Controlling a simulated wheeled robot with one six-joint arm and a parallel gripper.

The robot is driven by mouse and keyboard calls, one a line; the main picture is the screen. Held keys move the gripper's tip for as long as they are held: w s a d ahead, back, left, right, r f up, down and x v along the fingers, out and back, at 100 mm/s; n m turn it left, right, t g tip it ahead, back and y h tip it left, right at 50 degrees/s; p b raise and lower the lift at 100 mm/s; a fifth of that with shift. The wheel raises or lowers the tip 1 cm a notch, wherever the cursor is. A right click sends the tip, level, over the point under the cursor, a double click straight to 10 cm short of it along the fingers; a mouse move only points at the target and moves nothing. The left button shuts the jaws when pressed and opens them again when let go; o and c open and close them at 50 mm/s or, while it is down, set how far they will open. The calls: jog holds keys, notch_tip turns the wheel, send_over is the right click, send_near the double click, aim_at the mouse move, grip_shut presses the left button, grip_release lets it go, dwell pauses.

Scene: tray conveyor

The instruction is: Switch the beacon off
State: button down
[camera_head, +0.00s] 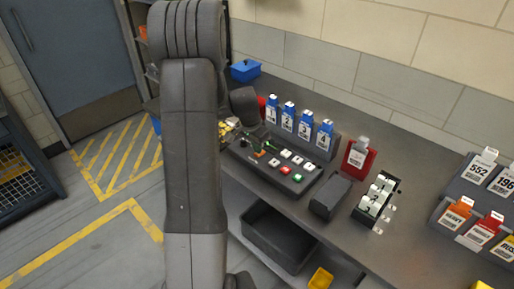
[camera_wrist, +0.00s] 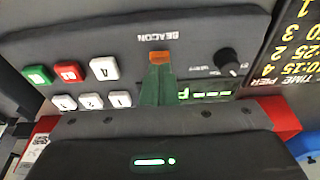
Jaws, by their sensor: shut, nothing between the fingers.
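The beacon switch (camera_wrist: 159,57) is a small orange switch below the upside-down word BEACON on the dark control panel (camera_wrist: 200,45) in the wrist view. My gripper (camera_wrist: 157,68) shows as narrow green fingers, shut with nothing between them. Its tips are right at the near edge of the orange switch; I cannot tell whether they touch it. Which way the switch is tipped is too small to tell. In the head view, the control panel (camera_head: 272,174) lies on the bench, and my arm hides part of its left side.
White, red (camera_wrist: 68,72) and green (camera_wrist: 37,75) buttons sit left of the switch. A black knob (camera_wrist: 229,62) and a partly covered green display (camera_wrist: 205,92) are to the right. Blue numbered holders (camera_head: 305,125) stand behind the panel. A dark box (camera_head: 331,197) sits right of it.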

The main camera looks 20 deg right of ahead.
jog(key=f+b, duration=0.1)
jog(key=b, duration=0.2)
jog(key=shift+a+f+h, duration=0.1)
jog(key=shift+a+h, duration=0.1)
jog(key=shift+h, duration=0.2)
jog(key=shift+b, duration=0.4)
jog(key=shift+r+p, duration=0.3)
jog(key=shift+r, duration=0.05)
jog(key=shift+d, duration=0.1)
jog(key=shift+w+d+r, duration=0.15)
jog(key=shift+w+d, duration=0.1)
jog(key=shift+d, duration=0.4)
jog(key=shift+r+p, duration=0.1)
jog(key=shift+p, duration=0.2)
